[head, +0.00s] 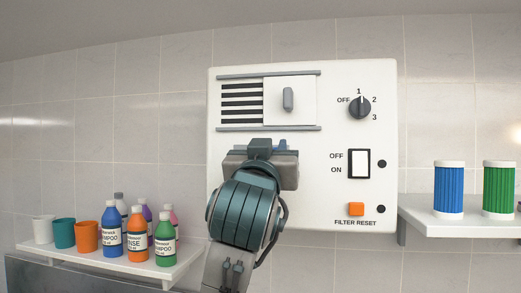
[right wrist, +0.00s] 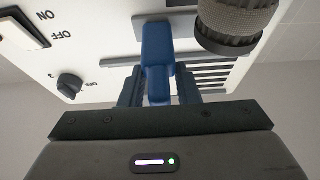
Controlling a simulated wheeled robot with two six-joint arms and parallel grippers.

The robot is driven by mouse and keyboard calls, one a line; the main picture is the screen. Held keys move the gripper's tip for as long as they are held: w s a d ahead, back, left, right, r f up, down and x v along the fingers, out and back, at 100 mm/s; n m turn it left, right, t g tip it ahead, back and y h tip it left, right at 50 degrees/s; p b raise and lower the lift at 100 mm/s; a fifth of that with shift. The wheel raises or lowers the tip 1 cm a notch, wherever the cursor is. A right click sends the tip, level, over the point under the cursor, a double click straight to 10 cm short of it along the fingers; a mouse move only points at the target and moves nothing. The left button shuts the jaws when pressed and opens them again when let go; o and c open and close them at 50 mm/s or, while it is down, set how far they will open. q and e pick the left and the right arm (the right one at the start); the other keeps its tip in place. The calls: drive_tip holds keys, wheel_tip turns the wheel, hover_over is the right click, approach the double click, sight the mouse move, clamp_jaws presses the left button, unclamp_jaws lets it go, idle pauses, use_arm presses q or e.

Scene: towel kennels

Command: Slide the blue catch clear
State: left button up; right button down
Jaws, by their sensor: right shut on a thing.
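The blue catch (right wrist: 157,42) is on the front of the white wall panel (head: 225,150), below the slatted vent. In the right wrist view my right gripper (right wrist: 158,80) has a finger on each side of the catch's narrow part and is shut on it. In the head view my right gripper (head: 265,147) and its arm cover most of the catch. My left gripper is not in view.
A ribbed grey cylinder with a dark rim (right wrist: 235,25) is close to the catch. The panel has a sliding vent cover (head: 301,105), a dial (head: 360,107), a rocker switch (head: 359,163) and an orange button (head: 356,209). Shelves hold bottles (head: 138,240) and filters (head: 449,190).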

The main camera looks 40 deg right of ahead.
drive_tip(key=c, duration=1.4)
unclamp_jaws()
drive_tip(key=shift+s, duration=0.1)
drive_tip(key=shift+o, duration=0.2)
drive_tip(key=shift+s+d, duration=0.1)
drive_tip(key=shift+d, duration=0.1)
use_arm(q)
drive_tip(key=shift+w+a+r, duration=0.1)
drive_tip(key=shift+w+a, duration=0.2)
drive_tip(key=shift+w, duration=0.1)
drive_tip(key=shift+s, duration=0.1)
use_arm(e)
drive_tip(key=shift+a, duration=0.1)
